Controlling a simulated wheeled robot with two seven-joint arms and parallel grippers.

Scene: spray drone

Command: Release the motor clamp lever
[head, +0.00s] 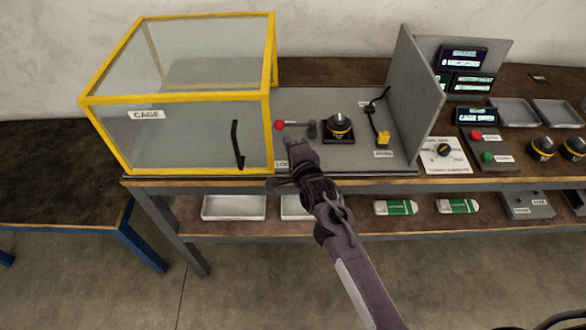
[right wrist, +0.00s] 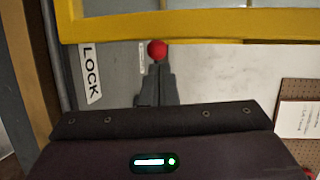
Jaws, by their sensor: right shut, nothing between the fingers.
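The clamp lever shows a red knob (head: 279,125) on a thin rod, lying roughly level and pointing left, just right of the cage. The knob also shows in the right wrist view (right wrist: 157,50), just beyond my fingertips. A black motor (head: 340,124) with a yellow band stands on a dark mount right of the lever. My right gripper (head: 297,146) is shut and empty in front of the lever, over the bench's front edge. In the wrist view its fingers (right wrist: 156,80) point at the knob; whether they touch it I cannot tell. My left gripper is not in view.
The yellow-framed cage (head: 268,95) stands close left of the lever. A grey upright panel (head: 415,90) rises right of the motor. A yellow connector (head: 383,138) on a black cable lies nearby. A LOCK label (right wrist: 91,73) is beside the fingers.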

